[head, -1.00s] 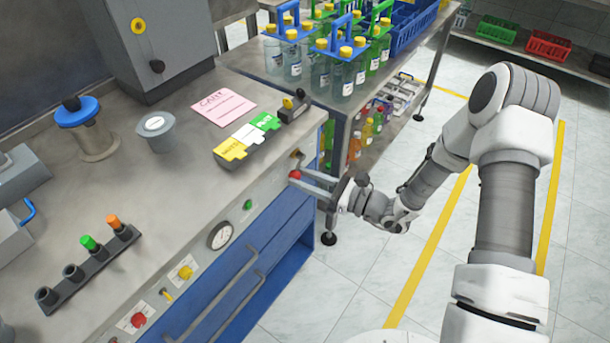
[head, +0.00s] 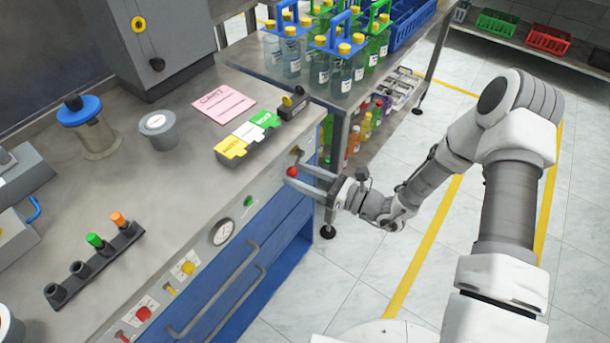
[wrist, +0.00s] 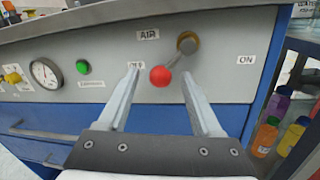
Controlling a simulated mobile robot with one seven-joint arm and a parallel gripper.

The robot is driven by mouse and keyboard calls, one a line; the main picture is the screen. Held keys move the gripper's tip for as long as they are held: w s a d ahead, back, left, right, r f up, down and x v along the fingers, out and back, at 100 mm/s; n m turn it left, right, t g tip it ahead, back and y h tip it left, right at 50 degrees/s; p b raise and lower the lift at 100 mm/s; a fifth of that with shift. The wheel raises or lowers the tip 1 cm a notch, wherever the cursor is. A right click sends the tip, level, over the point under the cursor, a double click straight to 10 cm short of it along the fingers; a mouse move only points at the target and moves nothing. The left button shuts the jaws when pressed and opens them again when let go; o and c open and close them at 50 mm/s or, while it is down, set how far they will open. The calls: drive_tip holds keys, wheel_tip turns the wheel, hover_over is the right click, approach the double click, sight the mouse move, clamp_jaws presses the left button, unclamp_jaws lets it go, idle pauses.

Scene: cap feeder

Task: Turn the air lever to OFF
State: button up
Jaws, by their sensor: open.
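The air lever has a round red knob (wrist: 160,76) on a short rod. The lever hangs down and to the left, with the knob on the side of the OFF label (wrist: 135,66), not the ON label (wrist: 246,59). My gripper (wrist: 161,92) is open, with one finger on each side of the knob. A gap shows left of the knob; contact of the right finger with the rod is unclear. In the head view the red knob (head: 292,171) is at my gripper's fingertips (head: 299,176).
A green button (wrist: 83,67) and a gauge (wrist: 46,75) are left of the lever. Blue drawers with bar handles (head: 215,290) lie below. A rack with bottles (head: 345,100) stands behind my gripper. Floor to the right is clear.

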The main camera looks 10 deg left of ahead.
drive_tip(key=r+p+v, duration=0.1)
drive_tip(key=v, duration=1.6)
drive_tip(key=shift+d+f+p, duration=0.2)
drive_tip(key=shift+f+p, duration=0.15)
drive_tip(key=shift+f, duration=0.05)
drive_tip(key=shift+s, duration=0.15)
